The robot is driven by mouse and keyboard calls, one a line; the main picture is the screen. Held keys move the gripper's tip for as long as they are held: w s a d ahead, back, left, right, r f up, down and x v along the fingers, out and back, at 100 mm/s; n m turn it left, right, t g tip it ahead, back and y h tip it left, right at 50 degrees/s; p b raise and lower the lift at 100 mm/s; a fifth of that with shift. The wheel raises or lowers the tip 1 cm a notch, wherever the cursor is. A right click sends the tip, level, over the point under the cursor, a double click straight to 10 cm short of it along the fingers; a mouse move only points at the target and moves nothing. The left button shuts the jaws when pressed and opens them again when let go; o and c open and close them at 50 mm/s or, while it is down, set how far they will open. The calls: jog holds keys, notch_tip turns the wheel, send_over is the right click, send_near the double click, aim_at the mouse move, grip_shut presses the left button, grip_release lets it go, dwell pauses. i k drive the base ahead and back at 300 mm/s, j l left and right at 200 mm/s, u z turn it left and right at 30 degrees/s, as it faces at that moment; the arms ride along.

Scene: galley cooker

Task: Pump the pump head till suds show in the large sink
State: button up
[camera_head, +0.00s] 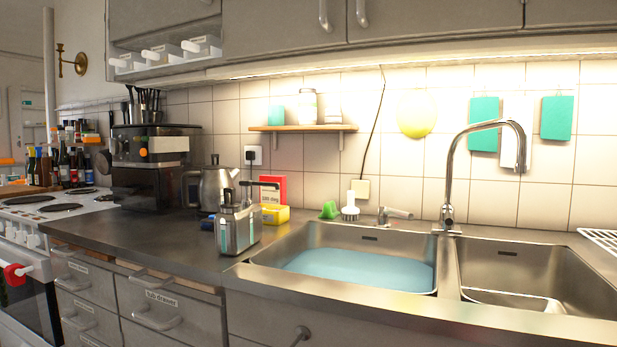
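A metal dispenser (240,228) stands upright on the counter, just left of the large sink. The large sink (330,234) is the left basin and holds flat, pale blue water (362,270). I see no white foam on the water. My gripper is not in view.
A kettle (214,187) and coffee machine (150,165) stand left of the dispenser. A yellow box (275,214) and red box (272,188) are behind it. A tall faucet (449,190) rises behind the smaller right basin (520,270). The front-left counter (150,234) is clear.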

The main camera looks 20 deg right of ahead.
aim_at(247, 183)
jog(key=i+j+z, duration=0.8)
jog(key=j, duration=0.25)
jog(key=i+j+z, duration=0.25)
jog(key=j, duration=0.2)
jog(key=k+l+z, duration=0.1)
jog(key=k+l, duration=0.35)
jog(key=k, duration=0.15)
